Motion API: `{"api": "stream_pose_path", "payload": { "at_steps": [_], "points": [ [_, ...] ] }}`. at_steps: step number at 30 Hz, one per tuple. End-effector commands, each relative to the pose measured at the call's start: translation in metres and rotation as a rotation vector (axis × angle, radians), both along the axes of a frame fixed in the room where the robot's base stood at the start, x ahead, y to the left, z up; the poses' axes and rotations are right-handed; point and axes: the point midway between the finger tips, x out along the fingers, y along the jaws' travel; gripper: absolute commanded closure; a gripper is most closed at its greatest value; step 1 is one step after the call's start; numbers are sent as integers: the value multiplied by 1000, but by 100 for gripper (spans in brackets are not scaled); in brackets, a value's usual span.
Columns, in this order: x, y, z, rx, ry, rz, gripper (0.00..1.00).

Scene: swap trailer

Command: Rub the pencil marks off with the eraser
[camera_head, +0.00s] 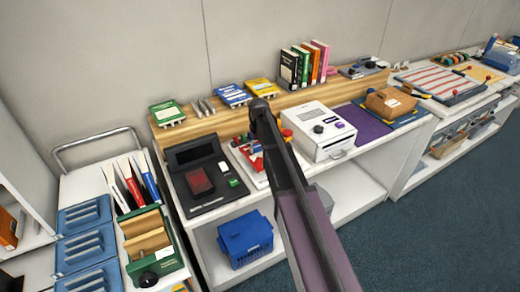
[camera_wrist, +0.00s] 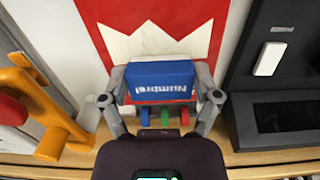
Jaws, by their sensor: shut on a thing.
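My gripper (camera_wrist: 160,97) is shut on a blue block (camera_wrist: 160,72) with white lettering, one finger at each side. The block is over a red and white board (camera_wrist: 117,45), which also shows in the head view (camera_head: 244,160) partly behind my arm. I cannot tell whether the block touches the board. In the head view my gripper (camera_head: 262,106) is dark and hides the block. No separate eraser is clearly recognisable, and no pencil marks can be made out.
In the wrist view an orange part (camera_wrist: 50,125) stands close on the left and a black device (camera_wrist: 270,118) on the right. In the head view a white machine (camera_head: 318,130) stands right of my arm. Books (camera_head: 303,64) and boxes line the wooden ledge behind.

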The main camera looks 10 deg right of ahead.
Motion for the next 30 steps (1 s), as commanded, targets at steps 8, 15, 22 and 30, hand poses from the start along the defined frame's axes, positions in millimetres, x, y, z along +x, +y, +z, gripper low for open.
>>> {"api": "stream_pose_path", "payload": {
  "at_steps": [8,15,22,30],
  "points": [
    [0,0,2,0,0,0,58],
    [0,0,17,0,0,0,58],
    [0,0,33,0,0,0,58],
    [0,0,52,0,0,0,58]
  ]
}}
